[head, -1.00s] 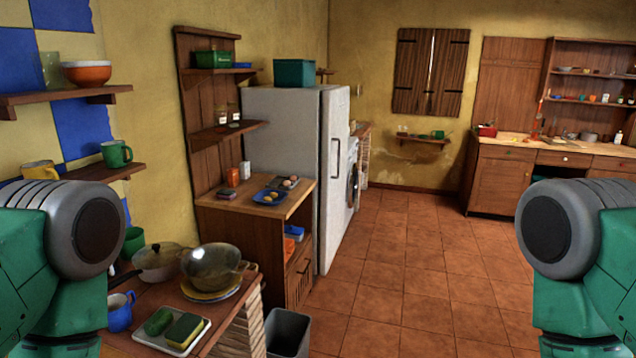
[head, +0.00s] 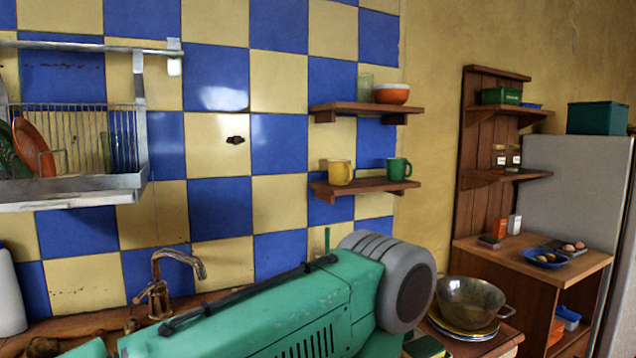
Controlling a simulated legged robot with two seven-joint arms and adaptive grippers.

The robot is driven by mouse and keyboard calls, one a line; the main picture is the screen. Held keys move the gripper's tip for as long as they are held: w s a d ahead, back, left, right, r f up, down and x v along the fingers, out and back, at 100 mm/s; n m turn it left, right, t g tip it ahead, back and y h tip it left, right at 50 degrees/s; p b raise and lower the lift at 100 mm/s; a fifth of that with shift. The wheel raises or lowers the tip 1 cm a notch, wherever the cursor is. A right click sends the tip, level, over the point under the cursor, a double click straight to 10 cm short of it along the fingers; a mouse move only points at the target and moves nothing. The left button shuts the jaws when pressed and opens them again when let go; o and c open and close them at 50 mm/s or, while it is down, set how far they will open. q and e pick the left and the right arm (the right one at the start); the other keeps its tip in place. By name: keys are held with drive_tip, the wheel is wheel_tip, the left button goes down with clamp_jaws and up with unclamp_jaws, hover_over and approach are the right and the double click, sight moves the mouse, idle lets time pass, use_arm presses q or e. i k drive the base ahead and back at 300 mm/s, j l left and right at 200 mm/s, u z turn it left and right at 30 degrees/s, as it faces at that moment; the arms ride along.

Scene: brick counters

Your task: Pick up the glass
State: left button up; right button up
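A pale greenish, see-through glass (head: 365,87) stands upright on the upper small wooden shelf (head: 345,108) on the tiled wall. It is just left of an orange and white bowl (head: 391,95). Something clear that may be another glass (head: 106,152) shows in the wire dish rack at the left; I cannot tell what it is. My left arm's green and grey links cross the lower middle of the head view, in front of the counter. Neither gripper shows.
A lower shelf (head: 372,187) holds a yellow mug (head: 339,172) and a green mug (head: 398,169). The dish rack (head: 74,190) hangs at the left above a brass tap (head: 160,285). A metal colander (head: 470,304) sits on plates at the lower right.

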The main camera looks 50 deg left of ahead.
sight(118, 152)
drive_tip(key=u, duration=2.55)
